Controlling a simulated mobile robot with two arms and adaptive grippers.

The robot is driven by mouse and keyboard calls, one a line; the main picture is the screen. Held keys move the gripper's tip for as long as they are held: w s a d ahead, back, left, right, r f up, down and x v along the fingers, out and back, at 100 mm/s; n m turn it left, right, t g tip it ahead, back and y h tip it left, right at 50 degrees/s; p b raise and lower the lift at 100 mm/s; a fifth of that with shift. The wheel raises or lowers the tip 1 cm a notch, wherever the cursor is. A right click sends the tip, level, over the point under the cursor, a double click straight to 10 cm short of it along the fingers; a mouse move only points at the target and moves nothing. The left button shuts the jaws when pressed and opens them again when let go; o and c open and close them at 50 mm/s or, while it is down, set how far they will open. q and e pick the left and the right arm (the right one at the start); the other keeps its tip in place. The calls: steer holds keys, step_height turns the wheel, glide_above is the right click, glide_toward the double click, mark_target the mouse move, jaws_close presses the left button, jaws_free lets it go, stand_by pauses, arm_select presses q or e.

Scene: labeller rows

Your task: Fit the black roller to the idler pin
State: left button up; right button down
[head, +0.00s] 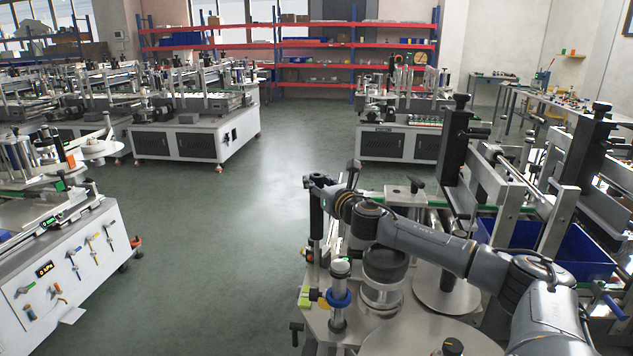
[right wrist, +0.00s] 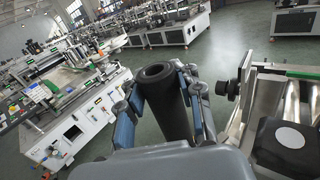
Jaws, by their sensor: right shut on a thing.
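The black roller (head: 316,217) hangs upright below my right gripper (head: 322,184), at the left edge of the near labeller. In the right wrist view the hollow round end of the roller (right wrist: 158,74) faces the camera. The fingers of my right gripper (right wrist: 165,100) close on it from both sides. I cannot tell which post is the idler pin; the roller and arm may hide it. My left gripper is not in view.
The near labeller's metal deck (head: 377,326) carries a dark-topped cylinder (head: 385,265) and a round plate (head: 446,290) under my arm. A blue bin (head: 580,257) is at right. Another labeller (head: 70,260) stands at left, with open green floor (head: 215,240) between.

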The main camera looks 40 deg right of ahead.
mark_target(321, 211)
steer(key=shift+f+b, duration=2.95)
steer(key=shift+f, duration=0.85)
steer(key=shift+s+f, duration=0.1)
steer(key=shift+f, duration=0.05)
